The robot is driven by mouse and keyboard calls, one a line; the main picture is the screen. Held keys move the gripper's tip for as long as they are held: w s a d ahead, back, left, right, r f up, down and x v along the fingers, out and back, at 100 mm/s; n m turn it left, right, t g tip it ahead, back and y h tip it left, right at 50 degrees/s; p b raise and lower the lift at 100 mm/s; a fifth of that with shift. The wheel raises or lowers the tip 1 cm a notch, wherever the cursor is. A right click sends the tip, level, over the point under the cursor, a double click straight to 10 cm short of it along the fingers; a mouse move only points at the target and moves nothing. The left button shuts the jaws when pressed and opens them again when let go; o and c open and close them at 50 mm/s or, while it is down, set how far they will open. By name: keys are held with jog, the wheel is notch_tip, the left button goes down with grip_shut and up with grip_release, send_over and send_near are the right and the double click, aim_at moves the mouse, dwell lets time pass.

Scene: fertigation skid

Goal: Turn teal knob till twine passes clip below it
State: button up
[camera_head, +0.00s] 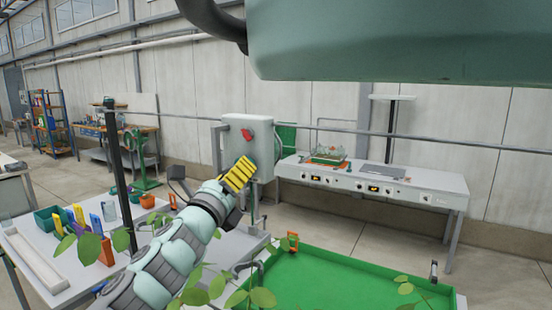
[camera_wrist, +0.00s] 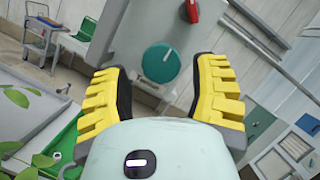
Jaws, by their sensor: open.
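The teal knob (camera_wrist: 160,65) is on the face of a grey box (camera_wrist: 135,35) in the wrist view, with a short white mark near its upper right edge. My gripper (camera_wrist: 165,82) is open, its yellow ridged fingers apart on the left and right of the knob in the picture, with nothing between them that I can see held. I cannot make out the twine or the clip below the knob in either view.
A red switch (camera_wrist: 193,10) sits above the knob, also seen in the head view (camera_head: 247,134). A green-topped table (camera_head: 340,285) with leafy plants stands at front right. A white bench (camera_head: 410,185) stands behind. A left table (camera_head: 75,275) holds tools and pots.

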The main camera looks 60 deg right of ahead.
jog(key=shift+p+x, duration=0.75)
jog(key=shift+x, duration=0.8)
jog(key=shift+d, duration=0.3)
jog(key=shift+o, duration=0.3)
jog(key=c, duration=1)
jog(key=shift+o, duration=0.2)
